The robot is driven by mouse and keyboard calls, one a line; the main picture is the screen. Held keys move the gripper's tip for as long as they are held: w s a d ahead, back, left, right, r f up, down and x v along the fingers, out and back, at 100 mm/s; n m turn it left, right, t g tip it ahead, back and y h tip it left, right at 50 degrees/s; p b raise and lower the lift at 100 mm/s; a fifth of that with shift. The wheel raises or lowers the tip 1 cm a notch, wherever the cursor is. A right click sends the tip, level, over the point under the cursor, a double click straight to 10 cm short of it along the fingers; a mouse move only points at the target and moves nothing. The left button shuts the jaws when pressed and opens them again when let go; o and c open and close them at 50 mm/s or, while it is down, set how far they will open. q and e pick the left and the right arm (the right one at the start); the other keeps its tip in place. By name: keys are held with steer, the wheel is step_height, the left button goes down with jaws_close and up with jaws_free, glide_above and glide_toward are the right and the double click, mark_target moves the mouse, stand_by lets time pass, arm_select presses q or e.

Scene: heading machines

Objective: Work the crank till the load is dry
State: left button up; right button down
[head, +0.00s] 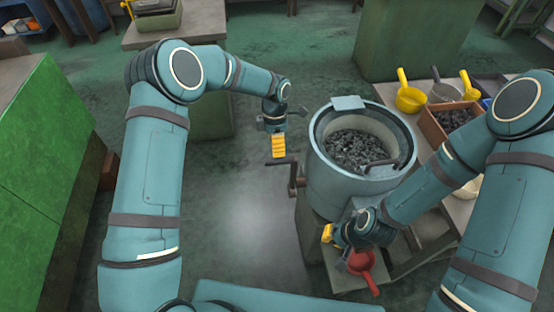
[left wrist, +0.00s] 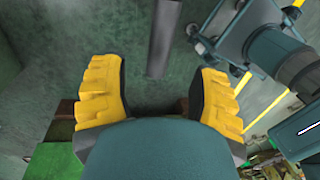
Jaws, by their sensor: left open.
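A round grey-blue drum (head: 335,185) stands right of centre in the head view, its open top holding a load of dark small pieces (head: 355,150). A dark crank (head: 293,178) is on the drum's left side, with its handle pointing left. My left gripper (head: 278,148) hangs at the handle, its yellow fingers pointing down. In the left wrist view its fingers (left wrist: 160,98) are wide apart with nothing between them. A grey bar (left wrist: 163,38), perhaps the crank handle, lies beyond them. My right gripper (head: 335,245) is low in front of the drum; its finger gap is hidden.
A red scoop (head: 362,270) lies by my right gripper on the bench. Yellow scoops (head: 409,97) and a brown box of dark pieces (head: 440,125) sit right of the drum. A green cabinet (head: 45,170) stands left. The floor left of the drum is clear.

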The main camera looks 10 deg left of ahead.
mark_target(277, 159)
arm_select(q)
steer(key=f, duration=0.4)
steer(key=s+f, duration=0.1)
steer(key=f, duration=0.1)
steer(key=shift+d+f, duration=0.15)
jaws_close()
